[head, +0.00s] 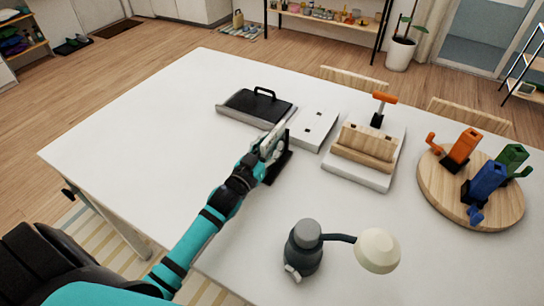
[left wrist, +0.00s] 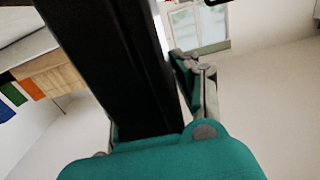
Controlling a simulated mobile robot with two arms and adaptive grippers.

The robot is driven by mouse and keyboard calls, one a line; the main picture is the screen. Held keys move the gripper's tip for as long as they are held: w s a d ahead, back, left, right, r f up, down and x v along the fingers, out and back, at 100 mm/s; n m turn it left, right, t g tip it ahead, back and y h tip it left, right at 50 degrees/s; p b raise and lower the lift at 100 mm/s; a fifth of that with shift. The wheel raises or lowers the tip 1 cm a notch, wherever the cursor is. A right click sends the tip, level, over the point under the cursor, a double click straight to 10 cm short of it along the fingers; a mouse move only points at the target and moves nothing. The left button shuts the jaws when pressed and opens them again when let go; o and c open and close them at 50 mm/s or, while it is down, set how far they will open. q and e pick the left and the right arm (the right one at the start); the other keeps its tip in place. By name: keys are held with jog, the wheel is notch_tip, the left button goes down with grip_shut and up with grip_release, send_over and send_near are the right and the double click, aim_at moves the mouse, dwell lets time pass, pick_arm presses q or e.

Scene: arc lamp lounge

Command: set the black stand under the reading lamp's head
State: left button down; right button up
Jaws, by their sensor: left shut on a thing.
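The black stand (head: 278,168) is at the middle of the white table in the head view, partly covered by my left gripper (head: 273,143). The left gripper is shut on it. In the left wrist view the stand (left wrist: 110,60) is a large dark bar running up between the fingers. I cannot tell whether it touches the table. The reading lamp has a dark grey base (head: 303,250) at the near edge. Its cream head (head: 377,250) hangs to the right on a dark arm, nearer to me and to the right of the stand. My right gripper is out of view.
On the white table (head: 130,140), a black handled tray (head: 258,106), a white box (head: 316,128) and a wooden rack (head: 366,145) on a white board stand behind. A round wooden board (head: 440,190) with coloured blocks is at right. The table's left part is clear.

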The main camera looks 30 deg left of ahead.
aim_at(270, 135)
pick_arm(q)
jog(key=shift+r, duration=0.2)
dwell(0.3)
jog(key=shift+r+b, duration=0.4)
jog(key=shift+r, duration=1.1)
jog(key=shift+s+d+r, duration=0.1)
jog(key=shift+s, duration=0.1)
jog(key=s+d+b, duration=0.1)
jog(key=s+d, duration=0.2)
jog(key=s, duration=0.4)
jog(key=s+d+r+b, duration=0.1)
jog(key=s+d+b, duration=0.1)
jog(key=s, duration=0.5)
jog(key=shift+d+r, duration=0.25)
jog(key=shift+d, duration=0.6)
